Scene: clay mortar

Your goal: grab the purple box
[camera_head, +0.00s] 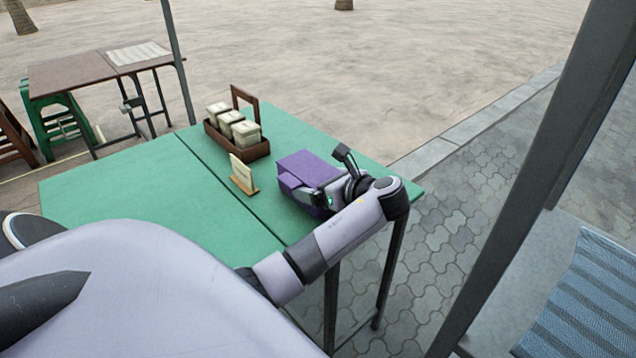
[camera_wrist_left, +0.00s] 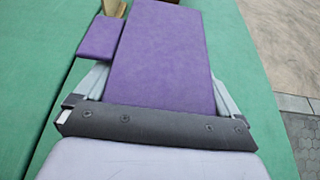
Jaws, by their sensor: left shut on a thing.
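The purple box (camera_head: 306,167) lies on the green table (camera_head: 110,190) near its right edge. My left gripper (camera_head: 327,178) is at the near right end of the box, with its fingers on either side. In the left wrist view, the purple box (camera_wrist_left: 165,50) fills the space between the two fingers of the left gripper (camera_wrist_left: 158,90), which are shut on its sides. A smaller purple piece sits at the box's left side. The box appears to rest on the tabletop. My right gripper is not in view.
A small wooden card stand (camera_head: 243,175) stands just left of the box. A brown wooden caddy (camera_head: 236,140) with several pale containers stands behind it. The left part of the table is clear. A dark post (camera_head: 540,180) and a blue striped surface (camera_head: 590,300) are at right.

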